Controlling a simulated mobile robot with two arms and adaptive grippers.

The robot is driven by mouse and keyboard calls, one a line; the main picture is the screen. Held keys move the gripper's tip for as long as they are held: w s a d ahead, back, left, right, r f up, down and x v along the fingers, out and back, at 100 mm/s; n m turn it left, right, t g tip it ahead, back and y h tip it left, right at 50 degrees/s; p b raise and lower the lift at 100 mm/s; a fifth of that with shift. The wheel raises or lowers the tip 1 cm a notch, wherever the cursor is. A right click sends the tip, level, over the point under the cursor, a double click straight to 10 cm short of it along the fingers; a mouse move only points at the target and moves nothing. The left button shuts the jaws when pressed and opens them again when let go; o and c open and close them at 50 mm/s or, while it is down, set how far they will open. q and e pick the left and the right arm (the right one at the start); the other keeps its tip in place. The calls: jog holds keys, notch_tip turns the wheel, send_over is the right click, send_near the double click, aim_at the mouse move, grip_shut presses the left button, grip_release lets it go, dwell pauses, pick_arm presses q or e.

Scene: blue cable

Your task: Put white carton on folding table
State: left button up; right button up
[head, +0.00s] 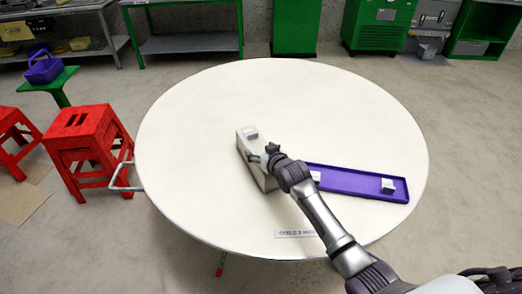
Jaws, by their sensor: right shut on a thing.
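The white carton (246,143) is a tall off-white box near the middle of the round white folding table (200,110). It looks to be on or just over the tabletop; I cannot tell whether its base touches. My right gripper (262,156) reaches in from the lower right and is shut on the carton at its right side. The gripper and wrist hide part of the carton. My left gripper is not in view.
A purple tray (350,182) lies on the table to the right, with a small white block (388,185) in it and another partly behind my arm. A label (295,233) lies near the front edge. Red stools (82,145) stand left. The table's back half is clear.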

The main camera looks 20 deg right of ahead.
jog(key=o, duration=1.4)
jog(key=shift+f, duration=0.15)
jog(key=shift+c, duration=0.2)
jog(key=o, duration=0.4)
jog(key=shift+r, duration=0.2)
jog(key=v, duration=1.2)
jog(key=shift+p, duration=0.35)
jog(key=shift+s, duration=0.1)
